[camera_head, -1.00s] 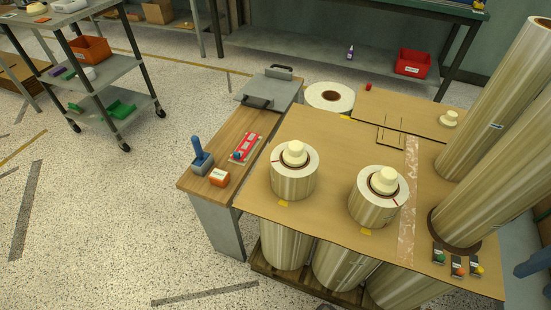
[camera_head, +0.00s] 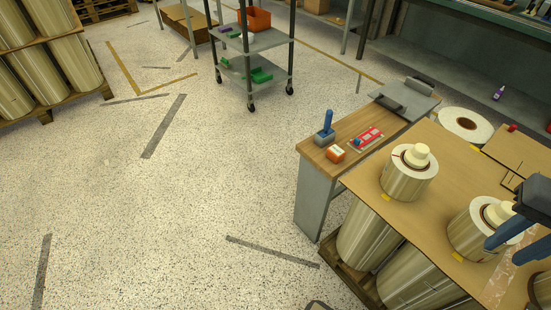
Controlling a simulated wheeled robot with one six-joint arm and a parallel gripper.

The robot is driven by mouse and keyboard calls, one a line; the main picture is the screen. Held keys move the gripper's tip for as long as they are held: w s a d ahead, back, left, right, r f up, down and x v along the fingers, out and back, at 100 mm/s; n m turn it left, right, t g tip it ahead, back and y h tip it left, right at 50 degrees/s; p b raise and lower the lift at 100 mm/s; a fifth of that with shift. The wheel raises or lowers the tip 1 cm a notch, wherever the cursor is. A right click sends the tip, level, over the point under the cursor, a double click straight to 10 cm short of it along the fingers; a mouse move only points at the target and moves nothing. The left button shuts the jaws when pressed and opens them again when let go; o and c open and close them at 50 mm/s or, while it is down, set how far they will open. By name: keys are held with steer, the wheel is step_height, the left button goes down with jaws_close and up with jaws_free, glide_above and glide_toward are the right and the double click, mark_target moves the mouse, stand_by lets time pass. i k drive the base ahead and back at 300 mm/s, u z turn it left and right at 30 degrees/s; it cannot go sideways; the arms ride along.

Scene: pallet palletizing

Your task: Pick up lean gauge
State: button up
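A red flat tool with a blue knob (camera_head: 367,138), which looks like the lean gauge, lies on the wooden bench top, on a pale plate. My gripper (camera_head: 501,253) shows at the right edge, with a dark body and two blue fingers spread apart. It appears empty, in front of the right-hand short roll, well to the right of and nearer than the gauge. Part of my gripper is cut off by the picture edge.
A blue-handled tool (camera_head: 325,129) and an orange box (camera_head: 335,154) sit beside the gauge. Wrapped rolls (camera_head: 409,178) stand on the cardboard-topped pallet (camera_head: 444,150). A grey cart (camera_head: 262,42) is behind. Open floor lies left.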

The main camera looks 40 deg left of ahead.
mark_target(335, 153)
steer(key=u, duration=1.15)
steer(key=k, duration=1.3)
steer(key=u, duration=0.75)
steer(key=i, duration=1.55)
steer(key=z, duration=0.85)
steer(key=i, duration=0.55)
steer(key=z, duration=0.05)
